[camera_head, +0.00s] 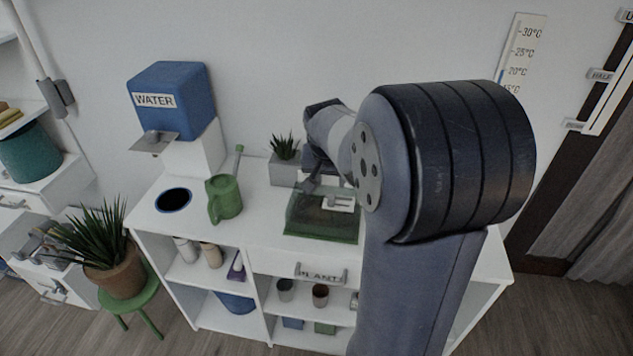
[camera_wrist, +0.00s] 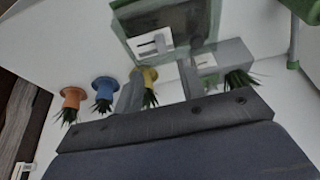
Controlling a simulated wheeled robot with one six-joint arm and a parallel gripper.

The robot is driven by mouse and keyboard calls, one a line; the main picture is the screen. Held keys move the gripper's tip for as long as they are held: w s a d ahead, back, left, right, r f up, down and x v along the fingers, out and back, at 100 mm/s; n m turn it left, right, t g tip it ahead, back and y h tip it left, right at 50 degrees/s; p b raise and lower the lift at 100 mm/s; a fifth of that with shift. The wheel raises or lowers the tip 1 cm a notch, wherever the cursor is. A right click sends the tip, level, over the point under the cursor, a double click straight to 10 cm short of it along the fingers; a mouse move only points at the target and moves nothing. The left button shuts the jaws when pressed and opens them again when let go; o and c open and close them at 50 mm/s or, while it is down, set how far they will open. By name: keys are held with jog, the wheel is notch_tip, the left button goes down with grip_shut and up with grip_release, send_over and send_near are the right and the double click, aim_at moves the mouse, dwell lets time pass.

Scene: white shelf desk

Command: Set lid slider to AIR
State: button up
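The green-framed, see-through lid (camera_head: 300,222) lies on the white desk behind the PLANT drawer. A white slider plate (camera_head: 338,203) with a dark slot sits on it. In the wrist view the slider plate (camera_wrist: 150,46) shows a small pale knob towards one end of its slot; no AIR mark is readable. The lid (camera_wrist: 190,18) fills the top middle there. My gripper (camera_head: 309,186) is above the lid, left of the slider in the head view. In the wrist view my gripper (camera_wrist: 160,68) has its two fingers apart with nothing between them, and the slider lies beyond the fingertips.
A green watering can (camera_head: 225,196) and a blue WATER tank (camera_head: 172,98) stand left on the desk. A grey planter (camera_head: 286,168) stands behind the lid. Small orange (camera_wrist: 73,97), blue (camera_wrist: 104,88) and yellow pots are near my fingers in the wrist view.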

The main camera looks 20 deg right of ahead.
aim_at(331, 197)
jog(key=x, duration=1.1)
jog(key=shift+w+d+r, duration=0.15)
jog(key=shift+w+d, duration=0.05)
jog(key=shift+w, duration=0.1)
jog(key=shift+c, duration=0.6)
grip_shut()
